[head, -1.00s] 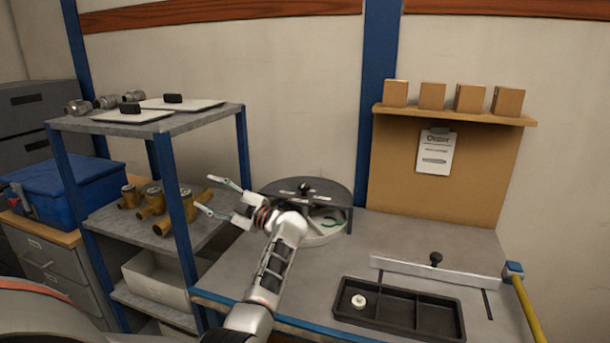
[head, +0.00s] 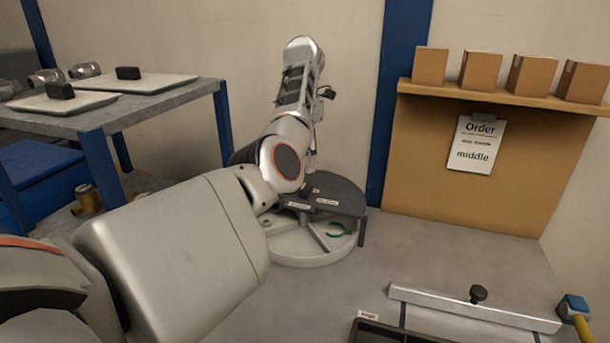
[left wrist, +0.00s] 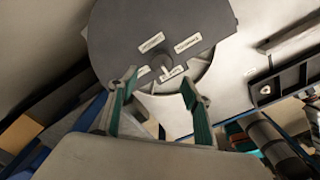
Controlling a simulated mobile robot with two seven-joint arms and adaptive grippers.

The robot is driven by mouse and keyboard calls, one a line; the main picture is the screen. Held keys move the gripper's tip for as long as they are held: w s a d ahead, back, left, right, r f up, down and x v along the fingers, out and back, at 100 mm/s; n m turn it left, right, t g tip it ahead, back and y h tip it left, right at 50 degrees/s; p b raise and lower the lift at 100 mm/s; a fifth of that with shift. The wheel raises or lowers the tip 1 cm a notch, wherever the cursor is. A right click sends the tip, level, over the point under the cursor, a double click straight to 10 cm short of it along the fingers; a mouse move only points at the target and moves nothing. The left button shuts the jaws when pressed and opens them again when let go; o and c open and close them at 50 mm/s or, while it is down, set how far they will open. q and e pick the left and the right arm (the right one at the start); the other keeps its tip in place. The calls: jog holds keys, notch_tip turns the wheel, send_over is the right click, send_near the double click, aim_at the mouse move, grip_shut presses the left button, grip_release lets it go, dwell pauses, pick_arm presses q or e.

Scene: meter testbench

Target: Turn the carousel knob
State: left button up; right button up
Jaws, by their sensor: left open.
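The carousel has a dark grey round cover (head: 340,196) over a pale base with compartments (head: 306,250); a green item (head: 341,230) lies in one. Its small dark knob (head: 309,189) is partly behind my arm in the head view. In the left wrist view the cover (left wrist: 150,20) shows white labels, and the knob (left wrist: 160,62) appears between the fingertips. My left gripper (left wrist: 158,78) is open with green finger pads, over the near part of the carousel; whether it touches the knob cannot be told. The head view hides this gripper behind my arm. My right gripper is out of view.
An order card (head: 472,143) reads "middle". Boxes (head: 480,70) stand on a shelf. A metal rack (head: 100,118) is at left.

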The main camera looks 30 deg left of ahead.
aim_at(305, 191)
pick_arm(q)
jog(key=shift+w+d+f, duration=0.1)
jog(key=shift+d+f, duration=0.05)
jog(key=shift+f, duration=0.05)
notch_tip(305, 191, down, 7)
jog(key=shift+b, duration=1.25)
jog(key=c, duration=1.1)
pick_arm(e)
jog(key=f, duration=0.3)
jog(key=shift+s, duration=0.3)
